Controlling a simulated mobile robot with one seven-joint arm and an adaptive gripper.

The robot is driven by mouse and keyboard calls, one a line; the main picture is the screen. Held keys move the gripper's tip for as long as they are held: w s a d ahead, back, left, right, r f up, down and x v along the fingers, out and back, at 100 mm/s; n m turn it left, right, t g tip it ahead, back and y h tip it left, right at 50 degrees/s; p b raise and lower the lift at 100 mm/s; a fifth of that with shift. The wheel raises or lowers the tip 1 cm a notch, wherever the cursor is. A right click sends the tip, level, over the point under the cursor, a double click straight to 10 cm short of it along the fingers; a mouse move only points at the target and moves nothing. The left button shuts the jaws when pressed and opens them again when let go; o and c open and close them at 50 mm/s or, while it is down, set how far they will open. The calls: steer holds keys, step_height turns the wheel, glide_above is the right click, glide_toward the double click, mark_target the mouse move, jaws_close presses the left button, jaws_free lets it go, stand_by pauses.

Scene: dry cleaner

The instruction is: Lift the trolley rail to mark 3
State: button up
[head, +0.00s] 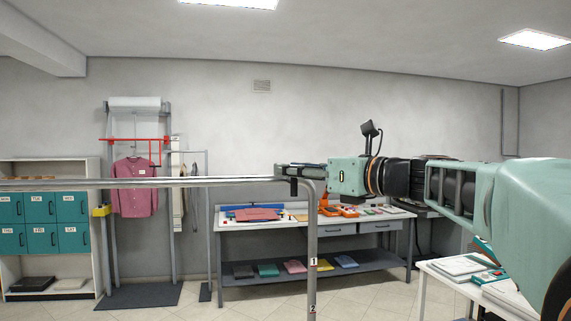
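The trolley rail (150,183) is a grey metal bar running level across the left half of the head view. At its right end it bends down into an upright post (312,235). Labels 1 (313,262) and 2 (312,309) show on the post; no mark 3 is in view. My gripper (284,173) reaches in from the right and points left. Its dark fingers are at the rail's right end, by the bend, and overlap it in the picture. Whether they are closed around the bar is too small to tell.
Behind the rail stands a grey workbench (265,225) with folded cloths and tools. At left are a shelf of teal lockers (40,207) and a stand with a red shirt (135,187). A white table (432,276) stands at lower right, below my arm.

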step_height(320, 180, up, 10)
stand_by(0.6)
steer(key=shift+w, duration=0.1)
